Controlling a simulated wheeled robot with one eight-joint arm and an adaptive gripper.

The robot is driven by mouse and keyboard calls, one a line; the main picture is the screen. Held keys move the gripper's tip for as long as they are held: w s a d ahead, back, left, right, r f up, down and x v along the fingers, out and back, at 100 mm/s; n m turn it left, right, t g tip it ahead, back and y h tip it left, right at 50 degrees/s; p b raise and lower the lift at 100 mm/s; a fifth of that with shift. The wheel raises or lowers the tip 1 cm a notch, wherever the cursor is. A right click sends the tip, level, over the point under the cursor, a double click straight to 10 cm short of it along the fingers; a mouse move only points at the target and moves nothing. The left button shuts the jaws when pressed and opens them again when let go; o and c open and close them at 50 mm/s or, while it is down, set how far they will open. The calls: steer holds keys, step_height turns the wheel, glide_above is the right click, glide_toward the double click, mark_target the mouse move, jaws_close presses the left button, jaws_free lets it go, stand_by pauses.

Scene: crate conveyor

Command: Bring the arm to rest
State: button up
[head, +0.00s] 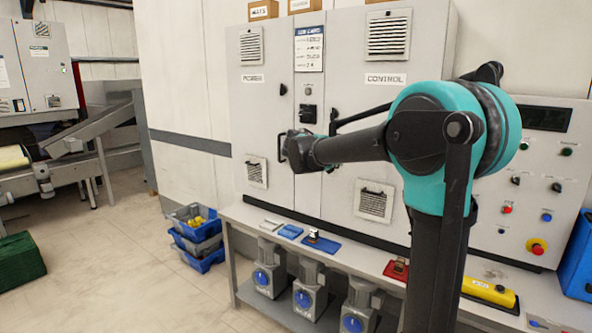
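My arm rises at the right of the head view, with a dark upright link and a large teal joint. Its dark forearm reaches left from that joint, roughly level, across the front of the grey control cabinet (338,110). My gripper (287,150) is at the forearm's far left end, small and dark against the cabinet. Its fingers cannot be made out clearly, so whether it is open or shut does not show. I see no object held there.
A grey bench (330,252) below the arm carries blue and red pads and a yellow control box (488,292). Stacked crates (198,250) stand on the floor left of it. A conveyor (50,175) and green box (20,262) are far left. Floor between is clear.

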steer(key=s+d+f+m+g+y, duration=0.25)
steer(key=s+d+f, duration=0.35)
steer(key=s+f, duration=0.7)
steer(key=s+a+f+m+g+y, duration=0.2)
steer(key=s+f+y, duration=0.1)
steer(key=s+f, duration=0.8)
steer(key=s+a+f+m+g+y, duration=0.2)
steer(key=s+f+m+y, duration=0.1)
steer(key=s+f, duration=0.9)
steer(key=s+y, duration=0.1)
steer(key=s, duration=0.2)
steer(key=shift+f+m+y, duration=0.1)
steer(key=shift+m+y, duration=0.15)
